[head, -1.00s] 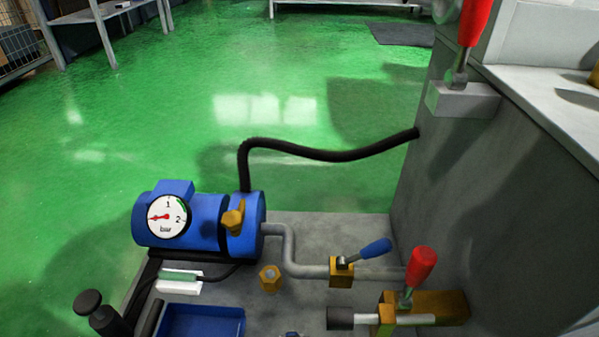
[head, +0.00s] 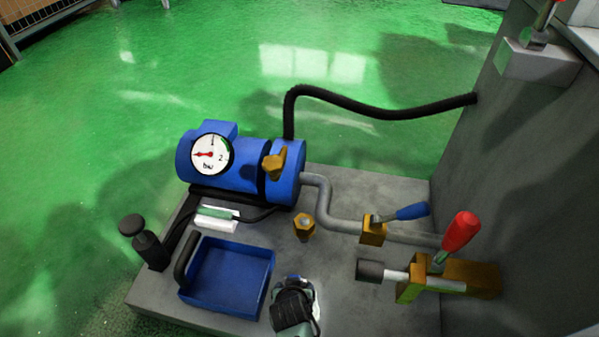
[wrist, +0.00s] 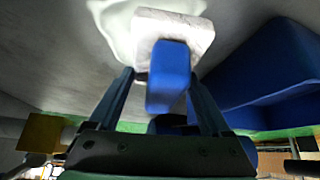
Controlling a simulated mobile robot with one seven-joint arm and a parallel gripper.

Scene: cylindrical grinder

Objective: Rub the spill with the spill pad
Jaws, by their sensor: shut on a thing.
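The spill pad is a white block (wrist: 172,28) with a blue handle (wrist: 168,78), seen in the wrist view. My gripper (wrist: 161,76) is shut on the blue handle, one finger on each side. The spill (wrist: 112,18) is a pale, whitish patch on the grey surface, around the pad's far end and left side. The pad overlaps part of it in the picture; I cannot tell whether it presses on the surface. In the head view my gripper (head: 294,305) is at the bottom edge, over the grey plinth (head: 340,290), and hides the pad and spill.
A blue tray (head: 228,278) lies just left of my gripper. Behind are a brass fitting (head: 303,227) and a blue pump with a gauge (head: 210,154). A red-handled valve (head: 460,238) stands to the right. A black bottle-like object (head: 146,245) stands at left.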

